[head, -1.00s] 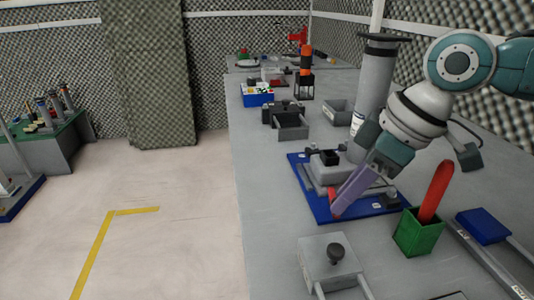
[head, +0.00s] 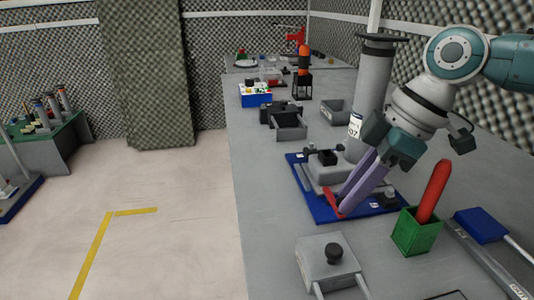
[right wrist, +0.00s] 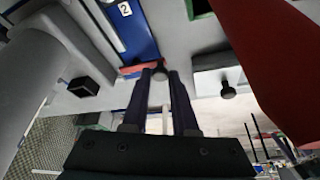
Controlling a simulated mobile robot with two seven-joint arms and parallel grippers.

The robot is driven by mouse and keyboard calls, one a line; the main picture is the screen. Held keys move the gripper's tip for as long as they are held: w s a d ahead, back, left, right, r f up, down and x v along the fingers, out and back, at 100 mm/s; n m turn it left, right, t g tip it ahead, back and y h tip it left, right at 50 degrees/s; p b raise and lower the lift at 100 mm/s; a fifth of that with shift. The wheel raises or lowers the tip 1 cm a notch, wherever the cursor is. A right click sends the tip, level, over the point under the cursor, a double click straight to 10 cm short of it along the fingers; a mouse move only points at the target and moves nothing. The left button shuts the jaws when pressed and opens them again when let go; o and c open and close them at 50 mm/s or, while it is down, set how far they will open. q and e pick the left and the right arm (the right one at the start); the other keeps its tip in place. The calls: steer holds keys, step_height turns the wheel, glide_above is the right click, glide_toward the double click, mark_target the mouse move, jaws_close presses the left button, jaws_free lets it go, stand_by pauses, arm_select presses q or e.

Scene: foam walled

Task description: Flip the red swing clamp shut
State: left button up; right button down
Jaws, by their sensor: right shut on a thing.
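The red swing clamp (head: 331,201) is at the front left of a blue base plate (head: 320,214) that carries a grey block (head: 330,173). My right gripper (head: 346,209) reaches down from the right, its two long purple fingers at the red clamp. It is shut on the clamp, and the fingers hide part of it. In the right wrist view the red clamp (right wrist: 136,69) lies across the fingertips (right wrist: 161,74), beside the blue plate (right wrist: 138,32). My left gripper is not in view.
A green box (head: 416,234) with a red rod (head: 434,190) stands close to the right. A grey block with a black knob (head: 327,262) is nearer. A grey cylinder (head: 369,100) rises behind the plate. Open grey bench (head: 265,210) lies left.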

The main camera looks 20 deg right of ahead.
steer(key=c, duration=0.7)
jaws_free()
steer(key=p+v, duration=0.1)
steer(key=v, duration=0.9)
steer(key=shift+p, duration=0.3)
